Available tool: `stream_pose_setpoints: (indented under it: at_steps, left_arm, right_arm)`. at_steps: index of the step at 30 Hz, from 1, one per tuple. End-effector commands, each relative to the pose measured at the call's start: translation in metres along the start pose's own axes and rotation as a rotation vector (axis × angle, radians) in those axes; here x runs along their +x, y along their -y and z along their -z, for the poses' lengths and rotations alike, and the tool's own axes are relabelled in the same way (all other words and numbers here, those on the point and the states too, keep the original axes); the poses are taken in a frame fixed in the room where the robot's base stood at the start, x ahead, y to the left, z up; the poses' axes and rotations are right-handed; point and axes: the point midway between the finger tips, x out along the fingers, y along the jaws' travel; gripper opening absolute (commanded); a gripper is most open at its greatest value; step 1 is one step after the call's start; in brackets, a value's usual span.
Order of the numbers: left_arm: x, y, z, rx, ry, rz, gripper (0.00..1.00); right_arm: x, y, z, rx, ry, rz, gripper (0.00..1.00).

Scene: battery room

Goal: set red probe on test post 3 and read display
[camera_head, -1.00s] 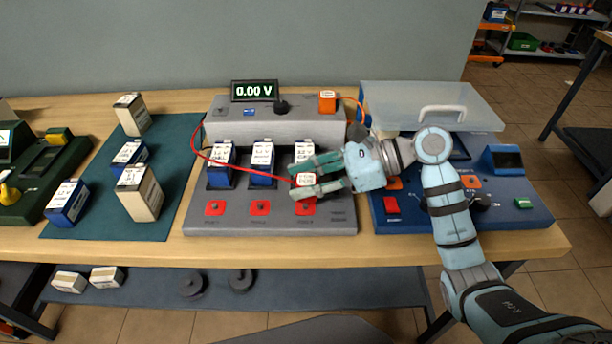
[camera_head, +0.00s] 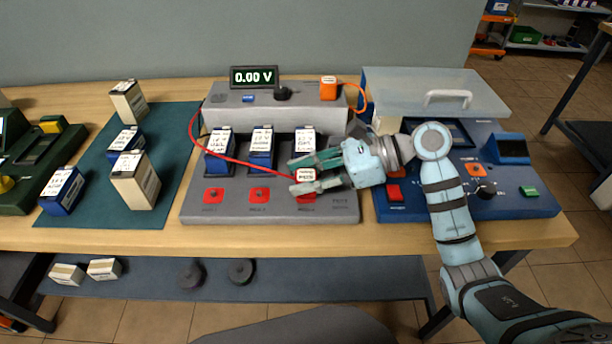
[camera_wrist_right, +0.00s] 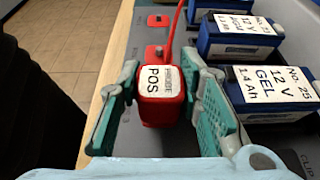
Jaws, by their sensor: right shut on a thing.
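The red probe (camera_wrist_right: 161,95) has a white label reading POS and sits between the green fingers of my right gripper (camera_wrist_right: 160,108). In the head view my right gripper (camera_head: 305,173) is shut on this probe (camera_head: 305,174), over the rightmost red post pad (camera_head: 306,196) of the grey tester (camera_head: 335,212). The probe hides part of that pad, and I cannot tell whether it touches the post. A red lead (camera_head: 195,140) runs from the probe to the tester. The display (camera_head: 254,77) reads 0.00 V. My left gripper is not in view.
Three blue batteries (camera_head: 262,146) stand in the tester behind the pads. An orange block (camera_head: 328,88) with an orange cable sits at its back right. A blue charger unit (camera_head: 530,203) stands right, and a teal mat (camera_head: 90,212) with several batteries lies left.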

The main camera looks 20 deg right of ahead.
Motion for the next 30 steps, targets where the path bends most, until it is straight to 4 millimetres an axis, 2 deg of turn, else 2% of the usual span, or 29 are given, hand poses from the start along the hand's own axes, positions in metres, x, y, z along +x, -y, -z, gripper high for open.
stream_pose_setpoints:
  at_steps: [30]
  left_arm:
    - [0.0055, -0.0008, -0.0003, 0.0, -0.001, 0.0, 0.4]
  right_arm:
    - [0.0006, 0.0, 0.0009, -0.001, 0.0, 0.0, 0.04]
